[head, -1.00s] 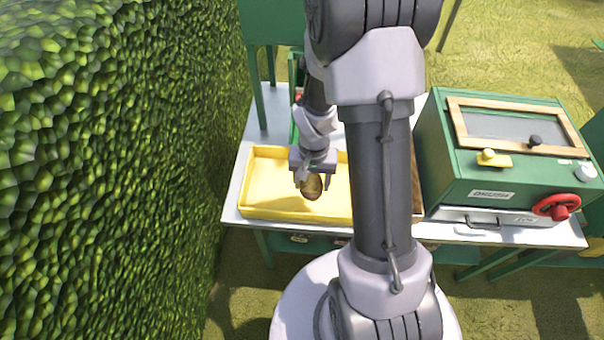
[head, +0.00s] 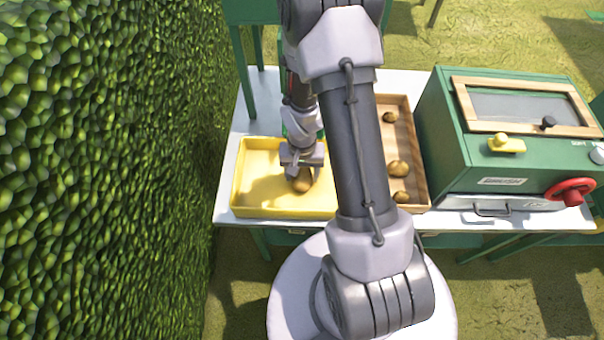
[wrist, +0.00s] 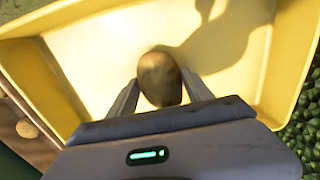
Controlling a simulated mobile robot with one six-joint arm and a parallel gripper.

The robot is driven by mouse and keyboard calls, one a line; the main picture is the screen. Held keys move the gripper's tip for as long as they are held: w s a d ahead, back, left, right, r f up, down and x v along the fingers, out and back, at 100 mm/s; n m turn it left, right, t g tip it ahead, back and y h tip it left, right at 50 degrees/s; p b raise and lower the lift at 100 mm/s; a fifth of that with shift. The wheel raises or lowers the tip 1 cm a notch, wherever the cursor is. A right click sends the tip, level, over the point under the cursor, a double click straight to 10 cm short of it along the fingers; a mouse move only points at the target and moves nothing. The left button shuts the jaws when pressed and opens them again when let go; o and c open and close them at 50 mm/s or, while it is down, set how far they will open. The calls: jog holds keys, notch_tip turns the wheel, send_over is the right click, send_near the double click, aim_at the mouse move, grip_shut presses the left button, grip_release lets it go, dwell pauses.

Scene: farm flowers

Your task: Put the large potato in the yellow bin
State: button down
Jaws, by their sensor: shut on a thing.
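The large potato (head: 303,185) is brown and oval. My gripper (head: 301,178) is shut on it, with a finger on each side of the potato (wrist: 160,79) in the wrist view. The yellow bin (head: 250,209) is a shallow tray on the left of the table. The potato is over the inside of the bin, and the bin's floor and walls (wrist: 285,60) surround it in the wrist view. I cannot tell whether the potato touches the floor. My arm hides the bin's right part in the head view.
A wooden tray (head: 411,135) with several potatoes stands to the right of the bin, partly behind my arm. A green machine (head: 480,160) with a red knob (head: 570,191) is further right on the white table (head: 232,140). A tall hedge (head: 110,170) borders the left.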

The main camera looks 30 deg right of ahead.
jog(key=shift+f, duration=0.2)
jog(key=shift+c, duration=2.2)
grip_release()
notch_tip(320, 180, up, 12)
jog(key=p, duration=0.4)
jog(key=shift+r+p, duration=0.1)
jog(key=shift+p, duration=0.3)
notch_tip(320, 180, up, 12)
jog(key=t, duration=0.2)
send_over(302, 171)
jog(key=a, duration=0.4)
jog(key=s+a+r+n+t+y, duration=0.1)
jog(key=s+a+r+t, duration=0.1)
jog(key=s+a+r, duration=0.3)
jog(key=s+a+r+n+t+y, duration=0.1)
jog(key=s+a+r, duration=0.4)
jog(key=r, duration=0.5)
jog(key=shift+s+a+r+t, duration=0.15)
jog(key=shift+s+r+t, duration=0.2)
jog(key=shift+s, duration=0.3)
